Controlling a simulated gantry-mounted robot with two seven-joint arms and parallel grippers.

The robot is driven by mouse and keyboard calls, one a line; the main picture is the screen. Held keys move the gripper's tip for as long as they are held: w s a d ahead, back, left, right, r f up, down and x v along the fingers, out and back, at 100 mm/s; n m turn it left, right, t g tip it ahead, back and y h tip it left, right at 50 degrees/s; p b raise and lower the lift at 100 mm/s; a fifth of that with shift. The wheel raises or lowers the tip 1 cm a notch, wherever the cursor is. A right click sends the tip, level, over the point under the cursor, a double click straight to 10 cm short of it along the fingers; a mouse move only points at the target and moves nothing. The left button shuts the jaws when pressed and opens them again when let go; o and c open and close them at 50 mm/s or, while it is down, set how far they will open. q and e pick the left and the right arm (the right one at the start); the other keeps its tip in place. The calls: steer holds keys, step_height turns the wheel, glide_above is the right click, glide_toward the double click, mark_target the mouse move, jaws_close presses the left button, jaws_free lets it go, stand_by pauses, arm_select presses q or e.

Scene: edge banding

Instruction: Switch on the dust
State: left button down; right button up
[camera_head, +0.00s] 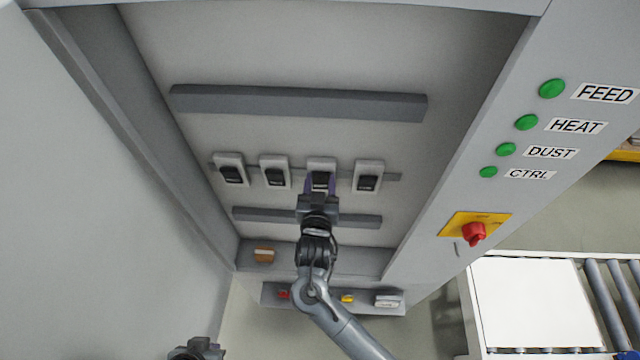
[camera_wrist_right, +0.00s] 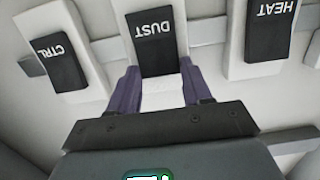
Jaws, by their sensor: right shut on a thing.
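The DUST switch (camera_head: 320,166) is the third from the left in a row of breakers inside the open cabinet. In the right wrist view its black toggle (camera_wrist_right: 153,42) reads DUST upside down. My right gripper (camera_head: 319,190) is shut on the DUST switch, with one purple finger on each side of it in the right wrist view (camera_wrist_right: 157,88). The green DUST lamp (camera_head: 505,149) is on the panel to the right; I cannot tell whether it is lit. My left gripper (camera_head: 196,348) shows only partly at the bottom edge, and its jaws cannot be made out.
The HEAT switch (camera_wrist_right: 265,38) and CTRL switch (camera_wrist_right: 57,60) stand close on either side. Grey rails (camera_head: 300,101) run above and below the row. A red rotary knob (camera_head: 473,234) is on the side panel. A white board (camera_head: 535,305) lies beside rollers at the lower right.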

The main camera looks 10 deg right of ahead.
steer(key=o, duration=1.1)
steer(key=shift+c, duration=0.2)
steer(key=shift+s+a, duration=0.1)
steer(key=shift+s, duration=0.45)
steer(key=b+v, duration=0.3)
steer(key=v, duration=0.6)
steer(key=shift+s+r, duration=0.2)
steer(key=shift+s, duration=0.15)
steer(key=shift+a, duration=0.1)
